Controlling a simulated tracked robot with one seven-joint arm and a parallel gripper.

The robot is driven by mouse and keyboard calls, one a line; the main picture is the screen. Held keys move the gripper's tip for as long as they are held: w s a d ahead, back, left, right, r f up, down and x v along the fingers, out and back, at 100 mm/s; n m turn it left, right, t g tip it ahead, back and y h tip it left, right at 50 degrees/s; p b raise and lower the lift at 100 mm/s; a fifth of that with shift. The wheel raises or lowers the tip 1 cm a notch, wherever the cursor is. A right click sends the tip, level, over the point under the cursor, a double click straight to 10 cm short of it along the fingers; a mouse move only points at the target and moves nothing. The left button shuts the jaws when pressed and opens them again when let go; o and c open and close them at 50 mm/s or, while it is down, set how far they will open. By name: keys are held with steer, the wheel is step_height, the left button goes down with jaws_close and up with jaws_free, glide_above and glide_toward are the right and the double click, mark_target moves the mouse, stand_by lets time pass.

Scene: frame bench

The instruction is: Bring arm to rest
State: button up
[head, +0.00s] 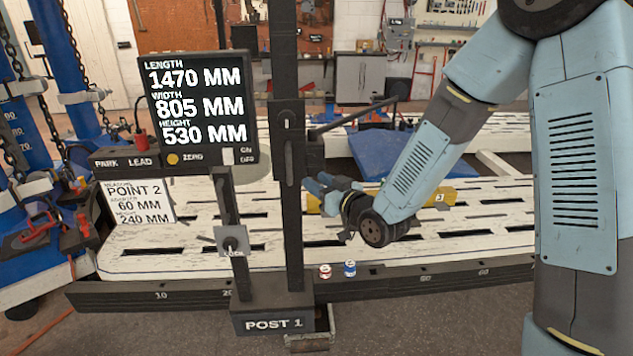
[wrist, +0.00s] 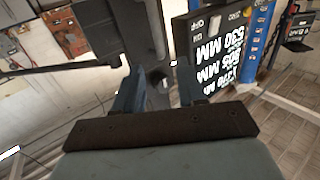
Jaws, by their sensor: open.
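My arm reaches in from the right in the head view, with its elbow at the top right. My gripper (head: 322,186) is at the arm's end, just right of the dark upright post (head: 290,200), above the white slotted bench (head: 480,235). In the wrist view my gripper (wrist: 157,85) has its two blue-grey fingers apart with nothing held between them. Whether the fingers touch the post cannot be told.
A display (head: 200,105) reading 1470, 805 and 530 MM is left of the post. A card (head: 138,203) reads POINT 2. A red-and-white can (head: 324,271) and a blue can (head: 350,268) stand at the front edge. Blue chained posts (head: 70,70) stand left.

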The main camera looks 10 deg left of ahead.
steer(key=s+d+r+m+g+h, duration=0.15)
steer(key=d+r+h, duration=0.4)
steer(key=d, duration=0.65)
steer(key=s+d+r+m+h, duration=0.1)
steer(key=d+r+m+h, duration=0.4)
steer(key=d, duration=0.7)
steer(key=s+d+r+m+g+h, duration=0.1)
steer(key=s+d+r+g, duration=0.1)
steer(key=s+d, duration=0.4)
steer(key=s+d+r+m+g+h, duration=0.2)
steer(key=s+d, duration=0.4)
steer(key=s, duration=0.9)
steer(key=shift+s+d+r, duration=0.15)
steer(key=shift+s+d, duration=0.15)
steer(key=shift+d, duration=0.1)
steer(key=shift+m+g, duration=0.25)
